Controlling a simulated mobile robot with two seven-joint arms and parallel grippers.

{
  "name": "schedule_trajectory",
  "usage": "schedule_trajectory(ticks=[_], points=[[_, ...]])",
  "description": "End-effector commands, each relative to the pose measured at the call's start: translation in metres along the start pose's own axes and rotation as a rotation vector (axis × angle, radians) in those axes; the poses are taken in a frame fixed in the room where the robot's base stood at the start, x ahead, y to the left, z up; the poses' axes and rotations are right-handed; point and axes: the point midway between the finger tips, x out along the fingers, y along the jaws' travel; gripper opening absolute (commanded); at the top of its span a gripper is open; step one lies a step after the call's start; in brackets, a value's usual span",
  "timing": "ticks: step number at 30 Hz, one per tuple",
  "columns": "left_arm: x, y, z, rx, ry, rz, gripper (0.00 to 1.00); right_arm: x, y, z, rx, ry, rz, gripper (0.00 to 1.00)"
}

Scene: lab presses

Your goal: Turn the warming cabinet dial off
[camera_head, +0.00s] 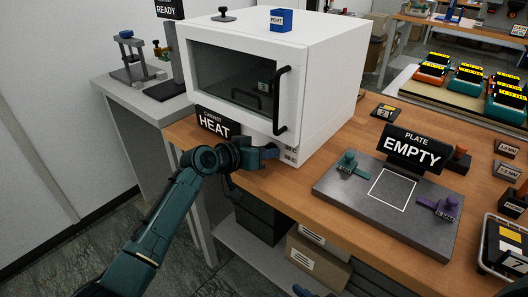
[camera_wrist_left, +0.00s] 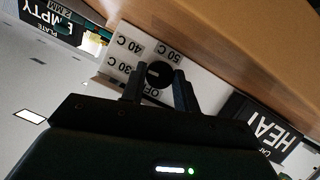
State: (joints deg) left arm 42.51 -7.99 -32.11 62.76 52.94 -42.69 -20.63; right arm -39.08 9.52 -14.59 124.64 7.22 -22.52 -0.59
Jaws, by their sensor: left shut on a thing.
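The warming cabinet (camera_head: 320,65) is a white box with a dark window and a black handle, standing on the wooden bench. Its dial (camera_wrist_left: 158,73) is a round black knob with a pale mark, ringed by labels 30 C, 40 C, 50 C and a partly hidden OFF. I cannot tell exactly which label the mark points to. My left gripper (camera_head: 270,152) is at the cabinet's lower front and hides the dial in the head view. In the left wrist view its fingers are shut on the dial, one on each side. A dark piece at the head view's bottom edge may be my right gripper (camera_head: 308,291).
A sign reading HEAT (camera_head: 214,124) stands left of my left gripper. A grey plate fixture (camera_head: 335,200) with an EMPTY sign (camera_head: 412,150) lies to the right. A blue block (camera_head: 281,20) sits on the cabinet top. Boxes (camera_head: 318,262) stand on the shelf below.

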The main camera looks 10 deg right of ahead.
Motion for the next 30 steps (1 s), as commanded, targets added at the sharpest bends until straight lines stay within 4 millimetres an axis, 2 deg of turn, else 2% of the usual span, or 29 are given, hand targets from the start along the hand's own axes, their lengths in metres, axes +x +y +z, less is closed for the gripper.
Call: schedule_trajectory(ticks=[1,9,19,23,30], points=[[0.000,0.000,0.001,0.000,-0.002,0.000,0.31,0.000,0.000,0.000,-0.001,0.000,0.000,0.36],[0.000,0.000,0.001,0.001,-0.001,0.000,0.52,0.000,0.000,0.000,-0.002,-0.001,-0.001,0.36],[-0.004,-0.001,0.000,0.002,-0.001,-0.001,0.52,-0.001,0.000,0.000,-0.003,-0.002,-0.001,0.36],[-0.018,-0.001,0.000,0.002,0.000,-0.002,0.52,-0.002,0.000,-0.002,-0.006,-0.003,0.000,0.36],[-0.063,-0.001,0.000,0.004,0.000,-0.003,0.52,-0.003,0.000,-0.002,-0.014,-0.009,0.002,0.36]])
